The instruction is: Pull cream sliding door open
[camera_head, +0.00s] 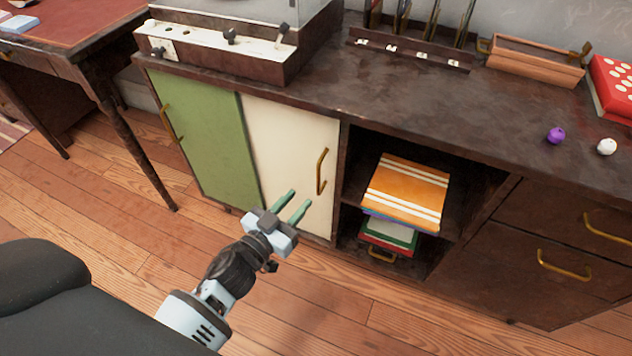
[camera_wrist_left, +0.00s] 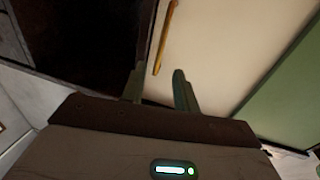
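The cream sliding door (camera_head: 290,150) stands at the front of the dark cabinet, beside the green door (camera_head: 212,140). Its brass handle (camera_head: 321,172) is upright near the door's right edge. My left gripper (camera_head: 298,203) is in front of the door's lower part, left of and below the handle in the head view; its fingers are apart with nothing between them. In the left wrist view the fingers (camera_wrist_left: 160,85) point toward the cream door (camera_wrist_left: 220,50), and the handle (camera_wrist_left: 166,38) shows just beyond the fingertips, apart from them. My right gripper is not in view.
Right of the cream door is an open shelf with orange striped books (camera_head: 408,190) and drawers with brass pulls (camera_head: 564,265). The cabinet top (camera_head: 440,95) holds a purple ball (camera_head: 556,135) and a white ball (camera_head: 606,146). The wooden floor (camera_head: 330,310) before it is clear.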

